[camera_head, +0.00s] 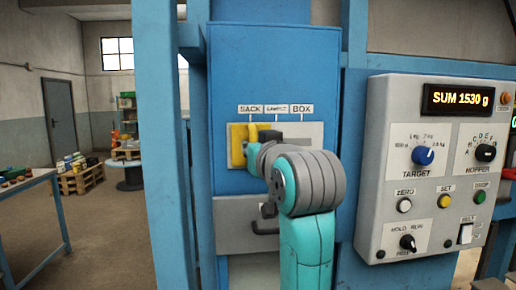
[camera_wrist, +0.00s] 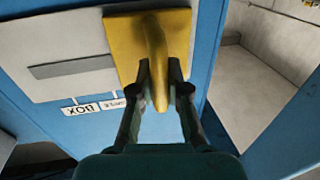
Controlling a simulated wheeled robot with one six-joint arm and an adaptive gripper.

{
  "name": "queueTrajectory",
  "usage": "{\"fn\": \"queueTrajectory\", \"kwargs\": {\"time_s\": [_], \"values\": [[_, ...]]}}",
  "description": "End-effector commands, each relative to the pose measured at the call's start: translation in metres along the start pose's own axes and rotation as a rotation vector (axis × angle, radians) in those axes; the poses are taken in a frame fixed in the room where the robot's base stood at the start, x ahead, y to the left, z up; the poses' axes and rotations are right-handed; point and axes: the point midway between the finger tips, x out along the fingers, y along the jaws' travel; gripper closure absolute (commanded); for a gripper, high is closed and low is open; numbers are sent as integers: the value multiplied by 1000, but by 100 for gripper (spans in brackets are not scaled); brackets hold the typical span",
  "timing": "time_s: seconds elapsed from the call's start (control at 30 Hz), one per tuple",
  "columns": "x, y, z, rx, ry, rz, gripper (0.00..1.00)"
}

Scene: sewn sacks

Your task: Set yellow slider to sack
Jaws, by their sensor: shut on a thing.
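The yellow slider (camera_head: 237,146) is a square plate with a raised handle on the blue cabinet's grey panel. It sits at the left end of the panel, below the SACK label (camera_head: 250,109). My gripper (camera_head: 254,140) reaches it from the front. In the wrist view, which is turned over, the two dark fingers of my gripper (camera_wrist: 161,84) are closed on either side of the handle of the yellow slider (camera_wrist: 122,38). The bare slot (camera_wrist: 72,67) runs from the slider towards the BOX side. My arm hides part of the panel in the head view.
The SAMPLE label (camera_head: 276,109) and BOX label (camera_head: 301,109) are to the right of SACK. A grey control box (camera_head: 437,160) with knobs and buttons stands at the right; its display reads SUM 1530 g. A blue post (camera_head: 157,150) stands to the left.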

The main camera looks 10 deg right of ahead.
Motion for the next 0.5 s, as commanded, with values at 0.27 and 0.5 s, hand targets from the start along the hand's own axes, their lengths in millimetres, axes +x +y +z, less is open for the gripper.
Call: {"fn": "queueTrajectory", "kwargs": {"time_s": [0.27, 0.5], "values": [[0, -3, 0, 0, 1, -8, 59], [-2, -2, 0, 0, 1, -6, 59]]}}
